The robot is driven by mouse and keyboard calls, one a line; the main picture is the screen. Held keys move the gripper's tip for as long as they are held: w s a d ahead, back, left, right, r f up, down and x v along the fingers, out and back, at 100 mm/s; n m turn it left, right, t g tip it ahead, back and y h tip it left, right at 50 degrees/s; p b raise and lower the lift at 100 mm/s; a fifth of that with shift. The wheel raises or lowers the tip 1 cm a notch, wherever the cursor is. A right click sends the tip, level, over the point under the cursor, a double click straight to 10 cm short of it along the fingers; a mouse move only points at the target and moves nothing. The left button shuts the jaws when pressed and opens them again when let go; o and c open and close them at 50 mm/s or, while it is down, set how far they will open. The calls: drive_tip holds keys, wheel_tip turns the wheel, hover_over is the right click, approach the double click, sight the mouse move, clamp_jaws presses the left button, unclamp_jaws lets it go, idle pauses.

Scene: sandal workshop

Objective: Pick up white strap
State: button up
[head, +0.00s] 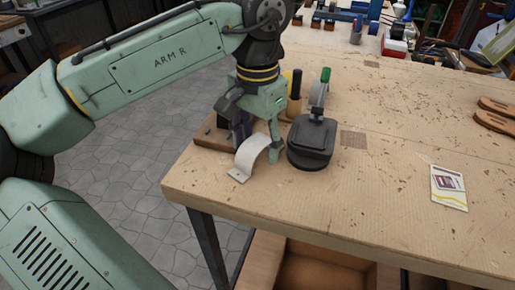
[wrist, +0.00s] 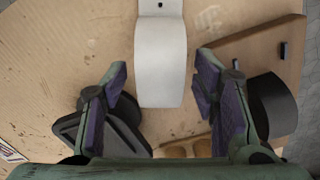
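The white strap (head: 249,157) stands as a curved arch near the left front corner of the workbench, with a flat holed tab at its lower end. In the wrist view the strap (wrist: 161,62) runs down the middle between the two fingers. My gripper (head: 257,143) is open and low over the bench at the strap. In the wrist view my gripper (wrist: 160,82) has one purple-padded finger on each side of the strap, with a visible gap on both sides. The strap's far end is partly hidden by the gripper in the head view.
A black press-like device (head: 311,143) with a green-tipped handle stands close to the right of my gripper. A wooden board (wrist: 250,52) with a dark peg lies close by. A card (head: 448,187) and brown sole pieces (head: 496,115) lie farther right. The bench's middle is mostly clear.

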drive_tip(key=c, duration=0.9)
drive_tip(key=shift+r, duration=0.1)
